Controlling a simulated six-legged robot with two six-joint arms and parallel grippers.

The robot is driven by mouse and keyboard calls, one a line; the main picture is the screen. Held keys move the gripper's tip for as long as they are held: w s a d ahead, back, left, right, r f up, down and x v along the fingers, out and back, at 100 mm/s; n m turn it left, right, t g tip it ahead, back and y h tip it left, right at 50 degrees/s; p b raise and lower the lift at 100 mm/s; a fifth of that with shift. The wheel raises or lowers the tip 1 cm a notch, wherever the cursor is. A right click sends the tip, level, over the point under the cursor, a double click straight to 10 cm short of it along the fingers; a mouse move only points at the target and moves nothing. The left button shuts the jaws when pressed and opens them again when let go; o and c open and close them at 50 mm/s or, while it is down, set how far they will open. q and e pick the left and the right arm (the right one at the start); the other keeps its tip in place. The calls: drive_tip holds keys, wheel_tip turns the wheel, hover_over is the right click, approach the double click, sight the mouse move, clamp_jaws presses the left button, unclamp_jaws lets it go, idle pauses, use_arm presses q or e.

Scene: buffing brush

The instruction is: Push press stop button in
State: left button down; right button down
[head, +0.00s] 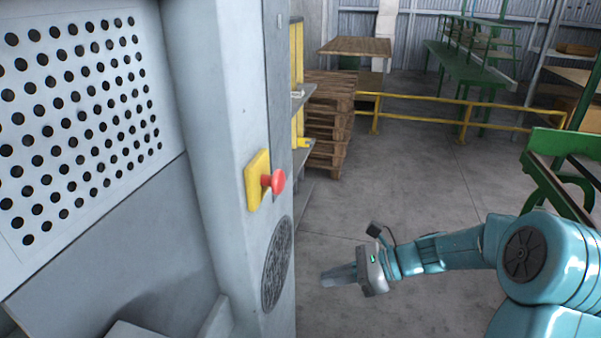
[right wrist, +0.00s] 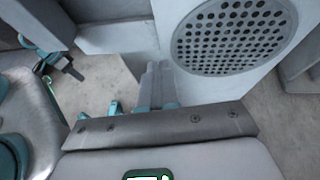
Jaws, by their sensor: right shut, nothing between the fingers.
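The press stop button (head: 276,181) is a red mushroom head on a yellow plate (head: 256,180), fixed to the grey press column in the head view. It stands out from the plate. My right gripper (head: 326,276) is shut and empty, below and to the right of the button and apart from it. In the right wrist view the closed fingers (right wrist: 158,82) point toward the column, near a round perforated grille (right wrist: 233,36). The button does not show in the right wrist view. My left gripper is not identifiable in the head view.
The grey press (head: 215,120) with a perforated panel (head: 80,110) fills the left side. Stacked pallets (head: 328,115) and a yellow rail (head: 420,103) stand behind. A green-framed bench (head: 560,150) is at the right. The floor between is clear.

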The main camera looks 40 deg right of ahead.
drive_tip(key=s+d+r+m+t+y, duration=0.1)
drive_tip(key=d+r+t, duration=0.1)
drive_tip(key=r, duration=0.8)
drive_tip(key=s+d+r+m+t, duration=0.1)
drive_tip(key=s+d+r+t, duration=0.1)
drive_tip(key=r, duration=0.8)
drive_tip(key=shift+d+t+y+p, duration=0.4)
drive_tip(key=shift+d+t, duration=0.2)
drive_tip(key=shift+d, duration=0.25)
drive_tip(key=p, duration=0.3)
approach(283, 183)
drive_tip(key=x, duration=0.6)
drive_tip(key=shift+w+a, duration=0.3)
